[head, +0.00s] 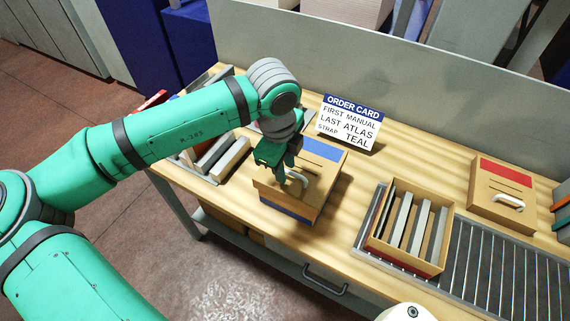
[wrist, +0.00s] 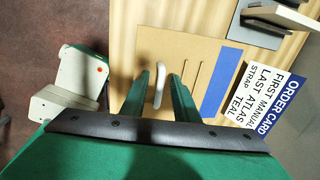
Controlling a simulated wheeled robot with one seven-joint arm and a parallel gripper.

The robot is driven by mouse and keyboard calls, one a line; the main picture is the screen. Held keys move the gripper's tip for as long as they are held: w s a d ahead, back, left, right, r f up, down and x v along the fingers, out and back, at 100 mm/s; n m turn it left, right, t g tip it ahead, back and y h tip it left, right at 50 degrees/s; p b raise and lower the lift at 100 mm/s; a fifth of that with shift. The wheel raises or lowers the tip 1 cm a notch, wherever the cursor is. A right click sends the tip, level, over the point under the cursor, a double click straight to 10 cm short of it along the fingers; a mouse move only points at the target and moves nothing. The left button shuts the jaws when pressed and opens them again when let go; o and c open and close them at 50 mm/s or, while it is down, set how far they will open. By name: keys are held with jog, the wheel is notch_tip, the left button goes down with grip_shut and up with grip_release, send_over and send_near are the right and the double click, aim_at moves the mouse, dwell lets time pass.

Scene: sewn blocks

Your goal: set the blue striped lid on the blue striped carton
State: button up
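The blue striped lid (head: 312,170) is a tan board with a blue band and a pale handle (wrist: 159,82). It lies over the top of the blue striped carton (head: 287,212), whose blue-banded front shows below it. I cannot tell whether the lid sits fully flush. My gripper (head: 282,178) points down at the handle. In the wrist view its two green fingers (wrist: 158,80) are apart, one on each side of the handle, with a visible gap on the right. The lid hides the carton's inside.
An order card (head: 350,122) stands behind the carton. To the right are an open red-banded carton (head: 377,248) holding grey slats, a roller track (head: 490,265) and a red striped lid (head: 490,188). A rack of slats (head: 222,160) stands left. Bare table lies between the cartons.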

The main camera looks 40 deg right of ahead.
notch_tip(320, 180, up, 12)
jog(key=a, duration=0.1)
jog(key=shift+s+a+r, duration=0.2)
jog(key=shift+s+a, duration=0.1)
dwell(0.4)
dwell(0.4)
